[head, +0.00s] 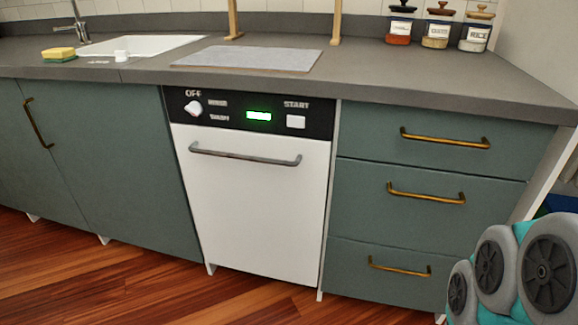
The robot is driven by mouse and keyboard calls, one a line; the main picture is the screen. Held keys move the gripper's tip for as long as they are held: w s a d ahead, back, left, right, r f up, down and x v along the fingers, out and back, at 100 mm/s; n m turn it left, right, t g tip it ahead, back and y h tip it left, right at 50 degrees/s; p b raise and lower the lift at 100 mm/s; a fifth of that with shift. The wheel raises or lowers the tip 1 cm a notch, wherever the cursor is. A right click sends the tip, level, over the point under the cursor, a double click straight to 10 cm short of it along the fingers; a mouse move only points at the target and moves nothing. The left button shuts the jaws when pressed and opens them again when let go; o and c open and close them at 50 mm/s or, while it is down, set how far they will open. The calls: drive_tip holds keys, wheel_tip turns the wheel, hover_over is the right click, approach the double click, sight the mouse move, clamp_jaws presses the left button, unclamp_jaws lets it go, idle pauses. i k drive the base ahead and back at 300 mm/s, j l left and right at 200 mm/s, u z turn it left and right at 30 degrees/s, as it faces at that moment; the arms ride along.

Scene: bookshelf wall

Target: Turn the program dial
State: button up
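The program dial (193,108) is a small white knob at the left of the dishwasher's black control panel (275,126). The label OFF stands above it, and two smaller labels, which look like RINSE and WASH, stand to its right. Which label the dial points at is hard to tell at this size. A green-lit display (259,116) and a white START button (296,122) are further right on the panel. The white dishwasher door (252,205) is shut, with a grey bar handle (245,155). My gripper is not in view, and nothing touches the dial.
Green cabinet doors (125,165) flank the dishwasher on the left, shut drawers (425,200) on the right. The grey countertop (420,85) overhangs the panel and holds a mat (248,58), sponge (58,53) and jars (437,28). Grey and teal parts, probably mine, fill the lower right. The floor ahead is clear.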

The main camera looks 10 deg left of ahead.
sight(194, 108)
drive_tip(key=u, duration=1.4)
drive_tip(key=i+l+u, duration=0.15)
drive_tip(key=l+u, duration=0.2)
drive_tip(key=i+l+u, duration=0.1)
drive_tip(key=l+u, duration=0.15)
drive_tip(key=u, duration=0.15)
drive_tip(key=i+l+u, duration=0.15)
drive_tip(key=k, duration=0.1)
